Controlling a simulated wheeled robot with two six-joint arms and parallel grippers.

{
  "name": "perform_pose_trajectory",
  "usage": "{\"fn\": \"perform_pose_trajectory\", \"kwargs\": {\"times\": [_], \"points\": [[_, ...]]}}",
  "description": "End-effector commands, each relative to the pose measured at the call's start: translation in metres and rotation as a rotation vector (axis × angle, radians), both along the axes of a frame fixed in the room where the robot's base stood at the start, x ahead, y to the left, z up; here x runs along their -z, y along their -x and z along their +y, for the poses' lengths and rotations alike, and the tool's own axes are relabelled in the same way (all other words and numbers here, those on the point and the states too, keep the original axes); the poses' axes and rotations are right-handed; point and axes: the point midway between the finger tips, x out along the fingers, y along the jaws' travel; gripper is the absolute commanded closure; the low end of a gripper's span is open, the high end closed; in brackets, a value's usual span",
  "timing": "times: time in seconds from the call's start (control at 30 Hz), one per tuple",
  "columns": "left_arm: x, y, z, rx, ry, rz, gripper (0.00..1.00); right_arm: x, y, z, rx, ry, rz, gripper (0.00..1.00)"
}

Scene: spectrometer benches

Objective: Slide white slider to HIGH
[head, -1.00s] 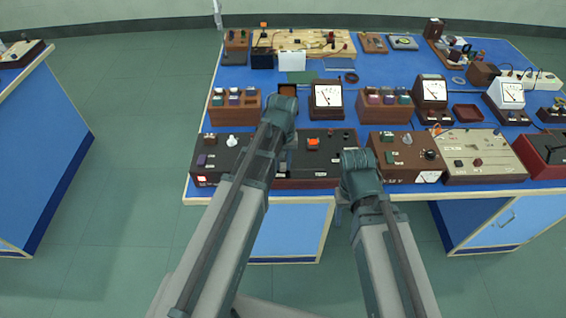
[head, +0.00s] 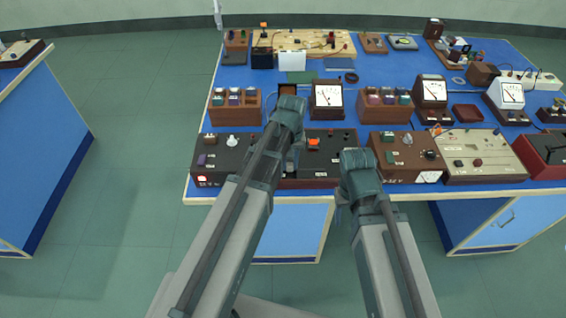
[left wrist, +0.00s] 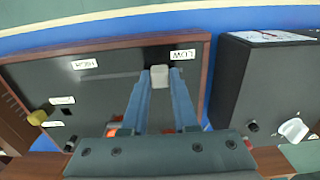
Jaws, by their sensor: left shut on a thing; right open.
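The white slider (left wrist: 160,77) shows in the left wrist view on a dark panel (left wrist: 110,85), just beside the LOW label (left wrist: 182,54). The HIGH label (left wrist: 85,64) is farther left in that view. My left gripper (left wrist: 160,74) is shut on the slider, a finger on each side of it. In the head view my left gripper (head: 292,160) is over the dark unit with the orange knob, and its wrist hides the slider. My right gripper (head: 341,208) is at the table's front edge, open, mostly hidden behind its wrist.
An orange knob (head: 313,142) stands close right of my left gripper. A black unit (head: 225,160) with a white knob is to the left, and a brown unit (head: 405,155) to the right. Meters and sample racks fill the blue table (head: 235,77) behind.

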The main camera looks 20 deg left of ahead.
Motion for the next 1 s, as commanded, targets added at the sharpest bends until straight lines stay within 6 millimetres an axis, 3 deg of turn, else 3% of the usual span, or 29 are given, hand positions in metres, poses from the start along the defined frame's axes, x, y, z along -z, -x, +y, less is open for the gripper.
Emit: {"fn": "perform_pose_trajectory", "kwargs": {"times": [0.03, 0.1, 0.3, 0.5, 0.77, 0.8, 0.93, 1.0], "points": [[0.000, -0.008, -0.020, 0.009, 0.007, -0.001, 1.00, 0.000, 0.000, 0.000, 0.000, 0.000, 0.000, 0.41], [0.000, -0.014, -0.040, 0.009, 0.007, -0.001, 1.00, 0.000, 0.000, 0.000, 0.000, 0.000, 0.000, 0.41], [0.000, -0.026, -0.083, 0.006, 0.005, 0.000, 1.00, 0.000, 0.000, 0.000, 0.000, 0.000, 0.000, 0.41], [0.000, -0.028, -0.098, 0.002, 0.005, 0.000, 1.00, 0.000, 0.000, 0.000, 0.000, 0.000, 0.000, 0.41], [0.000, -0.029, -0.100, 0.002, 0.009, -0.002, 1.00, 0.000, 0.000, 0.000, 0.000, 0.000, 0.000, 0.41], [0.000, -0.029, -0.100, 0.003, 0.010, -0.003, 0.69, 0.000, 0.000, 0.000, 0.000, 0.000, 0.000, 0.41], [0.000, -0.029, -0.100, 0.003, 0.009, -0.002, 0.46, 0.000, 0.000, 0.000, 0.000, 0.000, 0.000, 0.41], [0.000, -0.028, -0.099, 0.002, 0.008, -0.002, 0.43, 0.000, 0.000, 0.000, 0.000, 0.000, 0.000, 0.41]]}}
